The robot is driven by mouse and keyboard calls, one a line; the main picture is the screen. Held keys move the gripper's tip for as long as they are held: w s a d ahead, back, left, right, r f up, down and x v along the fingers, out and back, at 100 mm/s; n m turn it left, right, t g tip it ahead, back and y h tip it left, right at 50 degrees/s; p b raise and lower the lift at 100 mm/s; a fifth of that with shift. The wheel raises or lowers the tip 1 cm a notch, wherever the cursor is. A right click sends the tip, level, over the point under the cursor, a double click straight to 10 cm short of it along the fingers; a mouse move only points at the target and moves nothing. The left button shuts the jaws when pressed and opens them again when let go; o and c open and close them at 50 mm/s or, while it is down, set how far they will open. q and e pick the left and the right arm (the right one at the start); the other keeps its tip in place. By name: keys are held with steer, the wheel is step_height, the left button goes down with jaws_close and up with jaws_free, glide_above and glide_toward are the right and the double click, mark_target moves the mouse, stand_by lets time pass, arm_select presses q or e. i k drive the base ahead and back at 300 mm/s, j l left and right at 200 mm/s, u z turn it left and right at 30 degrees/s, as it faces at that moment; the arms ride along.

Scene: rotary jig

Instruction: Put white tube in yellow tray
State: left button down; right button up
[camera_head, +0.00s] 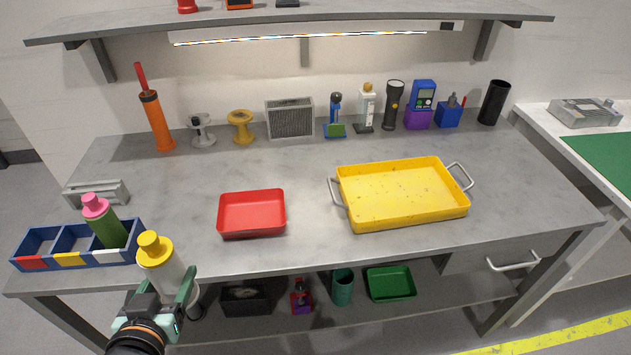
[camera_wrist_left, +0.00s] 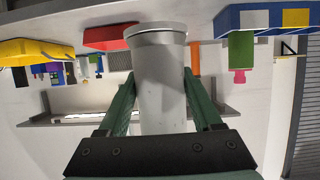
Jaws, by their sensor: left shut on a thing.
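My left gripper (camera_head: 162,288) is shut on the white tube (camera_head: 166,266), which has a yellow cap. The tube is held roughly upright, slightly tilted, at the front left edge of the table beside the blue rack. In the left wrist view the tube (camera_wrist_left: 160,85) stands between the green fingers (camera_wrist_left: 158,82), its wide grey end toward the top of the picture. The yellow tray (camera_head: 400,190) lies on the right half of the table with a wire handle at each end, and looks empty. It also shows in the left wrist view (camera_wrist_left: 32,50). My right gripper is not in view.
A blue rack (camera_head: 78,262) with a green, pink-capped tube (camera_head: 105,222) stands at the left. An empty red tray (camera_head: 252,212) lies between rack and yellow tray. Tools line the back under a shelf (camera_head: 300,22). The tabletop around the yellow tray is clear.

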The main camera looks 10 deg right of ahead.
mark_target(392, 206)
steer(key=i+l, duration=0.1)
steer(key=l, duration=0.25)
steer(key=i+l, duration=0.15)
steer(key=l, duration=0.2)
steer(key=i+l, duration=0.1)
steer(key=l, duration=0.25)
steer(key=i+l, duration=0.15)
steer(key=l, duration=0.2)
